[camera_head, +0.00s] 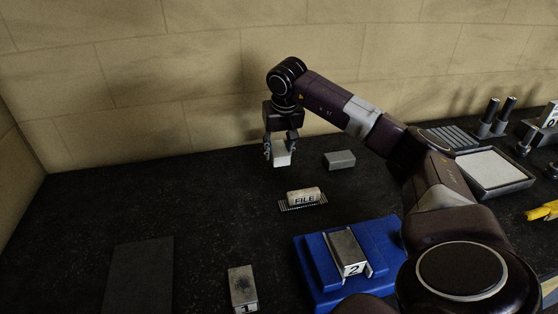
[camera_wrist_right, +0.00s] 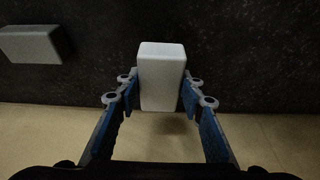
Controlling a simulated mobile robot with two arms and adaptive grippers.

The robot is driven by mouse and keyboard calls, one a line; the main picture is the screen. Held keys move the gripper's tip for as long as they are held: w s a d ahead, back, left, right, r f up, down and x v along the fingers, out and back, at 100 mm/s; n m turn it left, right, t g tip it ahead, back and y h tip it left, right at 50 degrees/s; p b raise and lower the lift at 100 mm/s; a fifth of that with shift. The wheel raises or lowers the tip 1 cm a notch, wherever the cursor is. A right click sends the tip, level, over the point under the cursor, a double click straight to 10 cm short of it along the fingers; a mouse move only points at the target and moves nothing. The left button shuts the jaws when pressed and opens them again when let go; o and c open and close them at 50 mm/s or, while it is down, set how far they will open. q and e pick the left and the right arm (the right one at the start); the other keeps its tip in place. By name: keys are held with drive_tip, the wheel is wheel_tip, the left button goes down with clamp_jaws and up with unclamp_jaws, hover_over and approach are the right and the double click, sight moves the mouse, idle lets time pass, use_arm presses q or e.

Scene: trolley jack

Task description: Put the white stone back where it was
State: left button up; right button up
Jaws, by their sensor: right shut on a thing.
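The white stone (camera_wrist_right: 162,78) is a pale rectangular block held between the blue-padded fingers of my right gripper (camera_wrist_right: 158,100) in the right wrist view. In the head view the stone (camera_head: 281,158) shows at the tips of my right gripper (camera_head: 280,150), near the back wall. Whether it touches the dark bench top or hangs just above it, I cannot tell. A grey stone block (camera_head: 340,159) lies on the bench to its right, and it also shows at the upper left of the right wrist view (camera_wrist_right: 30,44). My left gripper is not in view.
A block marked FILE (camera_head: 304,197) lies in front of the gripper. A blue stand (camera_head: 309,284) holds a block marked 2 (camera_head: 348,252). A block marked 1 (camera_head: 242,287) and a dark flat plate (camera_head: 138,275) are nearer. A shallow tray (camera_head: 519,182) is at right. The left bench is mostly clear.

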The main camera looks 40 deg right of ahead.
sight(279, 171)
drive_tip(key=shift+f, duration=0.5)
wheel_tip(279, 171, down, 3)
drive_tip(key=shift+f+p, duration=0.1)
drive_tip(key=shift+p, duration=0.25)
drive_tip(key=shift+f, duration=0.1)
drive_tip(key=shift+f, duration=0.1)
drive_tip(key=o, duration=1.3)
drive_tip(key=shift+r, duration=0.3)
drive_tip(key=b+v, duration=0.1)
drive_tip(key=v, duration=1)
drive_tip(key=shift+s+a+r+b, duration=0.1)
drive_tip(key=shift+s+r+b, duration=0.05)
drive_tip(key=shift+r+b, duration=0.25)
